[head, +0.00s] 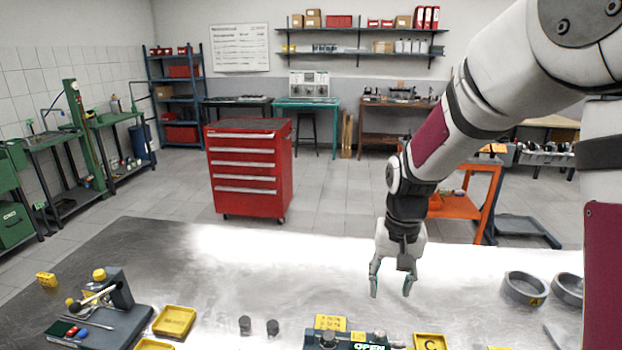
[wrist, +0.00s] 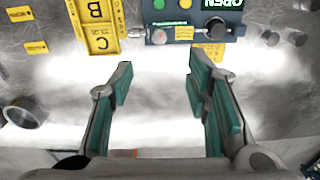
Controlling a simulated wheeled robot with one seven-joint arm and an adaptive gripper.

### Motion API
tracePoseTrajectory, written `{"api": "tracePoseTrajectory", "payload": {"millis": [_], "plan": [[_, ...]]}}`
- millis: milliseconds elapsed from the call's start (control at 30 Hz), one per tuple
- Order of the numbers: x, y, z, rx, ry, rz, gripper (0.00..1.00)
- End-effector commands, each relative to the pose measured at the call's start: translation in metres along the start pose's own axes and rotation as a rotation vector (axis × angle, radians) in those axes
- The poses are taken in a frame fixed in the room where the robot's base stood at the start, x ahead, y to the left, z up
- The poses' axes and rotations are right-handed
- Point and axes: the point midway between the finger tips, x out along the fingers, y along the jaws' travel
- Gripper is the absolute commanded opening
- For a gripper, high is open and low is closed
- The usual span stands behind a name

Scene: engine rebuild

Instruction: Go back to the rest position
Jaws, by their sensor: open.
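My gripper (head: 391,286) hangs from my arm above the metal bench (head: 250,262) in the head view, pointing down. In the wrist view my gripper (wrist: 160,82) shows two green-padded fingers spread wide apart. Nothing is between them and they touch nothing.
A dark device marked OPEN (head: 345,341) is at the bench's near edge; it also shows in the wrist view (wrist: 185,32). Yellow trays (head: 175,322), two dark cylinders and a tool block (head: 95,325) lie left. Grey rings (head: 524,288) lie right. A red cabinet (head: 248,170) stands beyond.

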Motion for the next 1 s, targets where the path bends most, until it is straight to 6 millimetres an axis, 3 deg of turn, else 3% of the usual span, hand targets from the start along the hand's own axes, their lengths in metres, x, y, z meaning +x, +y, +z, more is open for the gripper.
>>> {"api": "tracePoseTrajectory", "payload": {"millis": [33, 200, 500, 800, 1000], "plan": [[-0.018, 0.002, 0.006, -0.009, 0.026, -0.010, 0.44], [-0.069, 0.009, 0.034, -0.052, 0.105, -0.035, 0.44], [-0.133, 0.025, 0.097, -0.130, 0.244, -0.058, 0.44], [-0.164, 0.042, 0.162, -0.204, 0.384, -0.056, 0.44], [-0.167, 0.049, 0.187, -0.231, 0.436, -0.048, 0.44]]}}
